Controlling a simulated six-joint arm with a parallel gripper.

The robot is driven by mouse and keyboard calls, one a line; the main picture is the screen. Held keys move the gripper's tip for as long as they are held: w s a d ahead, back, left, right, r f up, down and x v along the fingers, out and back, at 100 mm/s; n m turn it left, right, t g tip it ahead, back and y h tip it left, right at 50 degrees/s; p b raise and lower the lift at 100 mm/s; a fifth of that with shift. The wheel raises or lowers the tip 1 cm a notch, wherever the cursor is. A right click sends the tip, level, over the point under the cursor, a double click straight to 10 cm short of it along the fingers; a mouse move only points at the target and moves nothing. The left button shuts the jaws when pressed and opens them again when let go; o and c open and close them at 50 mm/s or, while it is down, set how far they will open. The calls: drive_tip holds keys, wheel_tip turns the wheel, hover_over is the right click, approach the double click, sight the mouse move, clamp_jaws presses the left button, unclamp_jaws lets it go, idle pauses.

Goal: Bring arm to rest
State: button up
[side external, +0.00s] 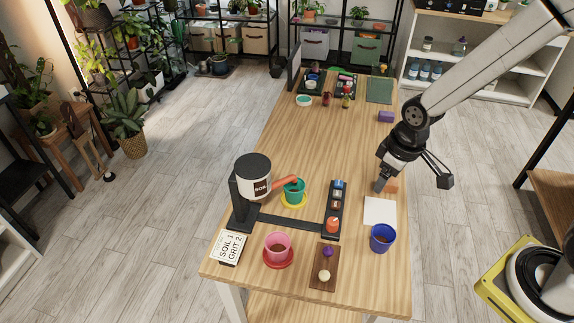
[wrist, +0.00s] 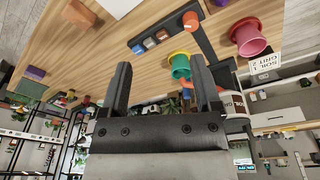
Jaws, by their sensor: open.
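My gripper (side external: 383,185) points down over the right side of the wooden table (side external: 290,135), just behind a white sheet (side external: 380,211). An orange-brown block (side external: 391,186) shows beside the fingers in the side view; I cannot tell how far they are from it. In the wrist view my gripper (wrist: 161,68) has its two fingers wide apart with nothing between them. There the orange-brown block (wrist: 78,14) lies off to the upper left, clear of the fingers.
A dispenser marked SOIL (side external: 253,178) stands over a green pot (side external: 294,191). A button strip (side external: 336,208), pink pot (side external: 278,246) and blue pot (side external: 382,238) are near the front. A purple block (side external: 386,116) lies farther back. The table's middle is clear.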

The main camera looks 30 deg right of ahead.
drive_tip(key=s+d+r+m, duration=0.2)
drive_tip(key=s+m, duration=0.1)
drive_tip(key=s, duration=0.1)
drive_tip(key=shift+s+d+r+t, duration=0.35)
drive_tip(key=shift+s+t, duration=0.05)
